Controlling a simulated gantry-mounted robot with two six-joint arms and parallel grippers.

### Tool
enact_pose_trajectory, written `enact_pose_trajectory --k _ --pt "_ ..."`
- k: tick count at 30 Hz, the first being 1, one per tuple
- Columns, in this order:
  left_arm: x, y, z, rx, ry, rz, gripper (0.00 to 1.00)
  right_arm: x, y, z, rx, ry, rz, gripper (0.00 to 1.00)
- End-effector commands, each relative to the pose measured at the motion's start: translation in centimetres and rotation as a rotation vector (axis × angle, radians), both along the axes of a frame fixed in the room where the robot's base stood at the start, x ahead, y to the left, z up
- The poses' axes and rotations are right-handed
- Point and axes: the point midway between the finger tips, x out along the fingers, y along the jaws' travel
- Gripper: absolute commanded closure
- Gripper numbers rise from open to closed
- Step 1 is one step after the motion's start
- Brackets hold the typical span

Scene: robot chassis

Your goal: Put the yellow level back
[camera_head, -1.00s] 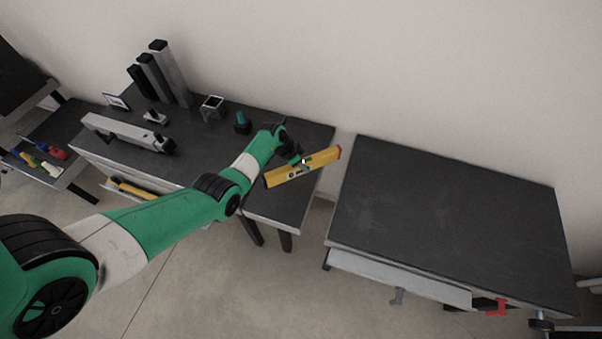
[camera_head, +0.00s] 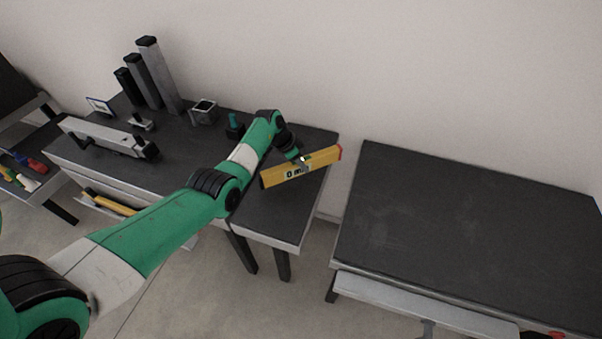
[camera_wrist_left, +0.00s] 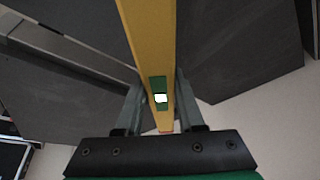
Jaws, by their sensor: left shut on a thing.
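The yellow level (camera_head: 315,163) is a long yellow bar with red end caps and dark lettering. In the head view it is over the right end of the left dark table, tilted with its right end higher. My left gripper (camera_head: 301,161) is shut on the level near its middle. My right gripper is not in view.
The left table (camera_head: 265,215) carries a grey beam (camera_head: 100,135), upright square posts (camera_head: 158,75), a square tube piece (camera_head: 203,111) and a small teal-topped item (camera_head: 235,125). Yellow items lie on a shelf (camera_head: 112,203) below. The right table (camera_head: 470,230) is bare, across a gap.

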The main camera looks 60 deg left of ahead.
Motion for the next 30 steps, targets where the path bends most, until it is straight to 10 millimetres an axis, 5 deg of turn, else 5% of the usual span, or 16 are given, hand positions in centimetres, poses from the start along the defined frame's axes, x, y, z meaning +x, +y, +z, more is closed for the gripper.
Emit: enact_pose_trajectory --k 5,17,18,21,30 --pt "0.1 0.2 -3.6 0.000 0.000 0.000 1.00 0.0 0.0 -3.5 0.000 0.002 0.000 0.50" --pt "0.1 0.2 -3.8 0.001 -0.001 0.000 1.00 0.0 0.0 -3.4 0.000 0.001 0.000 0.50" --pt "0.0 0.2 -3.8 0.000 0.001 0.000 0.56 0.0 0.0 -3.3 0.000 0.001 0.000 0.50" --pt "0.0 0.2 -3.8 0.000 0.001 0.000 0.38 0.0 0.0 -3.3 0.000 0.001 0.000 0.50" --pt "0.1 0.2 -3.7 0.000 0.000 0.000 0.33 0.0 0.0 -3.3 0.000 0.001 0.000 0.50"
